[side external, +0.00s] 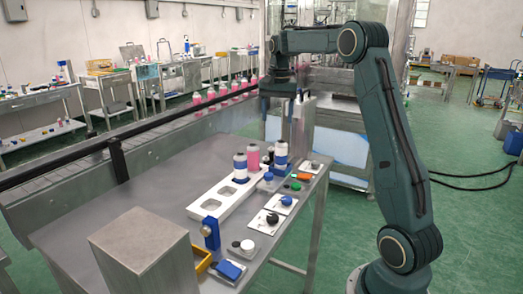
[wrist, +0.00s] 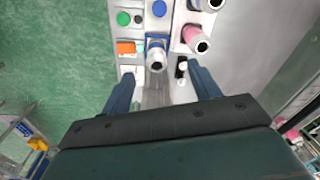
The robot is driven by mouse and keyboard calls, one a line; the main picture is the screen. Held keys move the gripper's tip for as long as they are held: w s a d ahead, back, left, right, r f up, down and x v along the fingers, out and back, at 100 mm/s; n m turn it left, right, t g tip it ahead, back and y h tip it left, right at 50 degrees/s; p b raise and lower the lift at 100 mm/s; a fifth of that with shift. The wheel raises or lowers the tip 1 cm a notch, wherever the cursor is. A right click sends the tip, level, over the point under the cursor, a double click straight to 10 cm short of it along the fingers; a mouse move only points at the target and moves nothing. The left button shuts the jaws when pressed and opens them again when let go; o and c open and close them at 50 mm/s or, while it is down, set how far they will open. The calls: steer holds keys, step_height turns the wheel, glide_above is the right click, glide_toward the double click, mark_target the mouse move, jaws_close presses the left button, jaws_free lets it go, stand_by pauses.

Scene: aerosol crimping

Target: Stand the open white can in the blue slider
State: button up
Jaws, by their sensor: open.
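A white can (side external: 281,154) with a blue band stands upright near the table's far right end. In the wrist view this can (wrist: 156,59) shows a dark opening at its top, with blue (wrist: 157,40) around its lower part. My gripper (side external: 281,112) is above the can, pointing down, open and empty. In the wrist view the can lies beyond the gap between the fingers (wrist: 161,90), not touching them.
An orange block (side external: 304,177), a blue cap (side external: 268,177) and pads with knobs line the right edge. A metal box (side external: 145,250) stands in front.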

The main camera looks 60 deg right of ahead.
steer(key=s+a+r+n+t, duration=0.1)
steer(key=s+a+r+n, duration=0.25)
steer(key=a, duration=0.55)
steer(key=s+a+r+n+t, duration=0.1)
steer(key=s+a+r+n, duration=0.2)
steer(key=a, duration=0.7)
steer(key=s+a+f+n+t, duration=0.1)
steer(key=s+a+f+n, duration=0.2)
steer(key=s, duration=0.5)
steer(key=s+a+f+n+t, duration=0.2)
steer(key=s+a+f+n, duration=0.2)
steer(key=s+a, duration=0.4)
steer(key=shift+s+f+n, duration=0.15)
steer(key=shift+s+n, duration=0.15)
steer(key=shift+n, duration=0.15)
